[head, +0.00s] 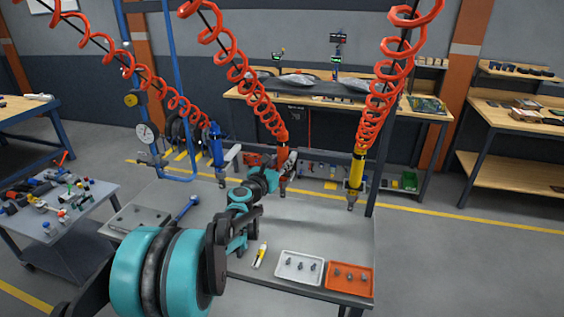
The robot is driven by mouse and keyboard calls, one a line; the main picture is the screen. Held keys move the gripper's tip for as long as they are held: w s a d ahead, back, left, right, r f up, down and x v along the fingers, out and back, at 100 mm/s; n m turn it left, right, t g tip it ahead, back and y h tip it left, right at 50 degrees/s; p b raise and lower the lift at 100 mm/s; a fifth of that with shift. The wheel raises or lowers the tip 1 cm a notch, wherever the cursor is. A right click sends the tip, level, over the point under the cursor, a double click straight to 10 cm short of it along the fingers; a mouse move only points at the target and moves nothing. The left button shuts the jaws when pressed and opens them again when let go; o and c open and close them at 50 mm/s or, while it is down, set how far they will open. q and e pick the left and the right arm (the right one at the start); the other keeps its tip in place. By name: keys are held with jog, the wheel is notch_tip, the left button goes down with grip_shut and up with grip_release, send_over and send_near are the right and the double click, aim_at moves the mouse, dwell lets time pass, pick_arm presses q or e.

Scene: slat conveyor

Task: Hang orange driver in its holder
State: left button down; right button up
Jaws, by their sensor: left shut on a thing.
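The orange driver (282,136) hangs upright at the end of a red coiled hose above the back of the grey workbench. My left gripper (287,170) is shut on it; the arm reaches in from the bottom left and the fingers are small and partly hidden. A blue driver (216,146) hangs to its left and a yellow driver (356,170) to its right, both on red coils. I cannot clearly make out the orange driver's holder. My right gripper is not in view.
The workbench (335,232) carries a white tray (287,278) and an orange tray (335,289) with small parts, and a yellow-and-white tool (260,255). A blue-handled tool (187,208) lies left. The right-hand benchtop is mostly clear. A grey tool cart (85,222) stands left.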

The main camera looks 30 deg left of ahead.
pick_arm(q)
jog(key=shift+f+b, duration=0.3)
dwell(0.5)
jog(key=c, duration=1.1)
grip_release()
jog(key=shift+o, duration=0.2)
jog(key=shift+s, duration=0.1)
jog(key=s, duration=1.2)
jog(key=shift+d+r, duration=0.25)
jog(key=shift+d, duration=0.05)
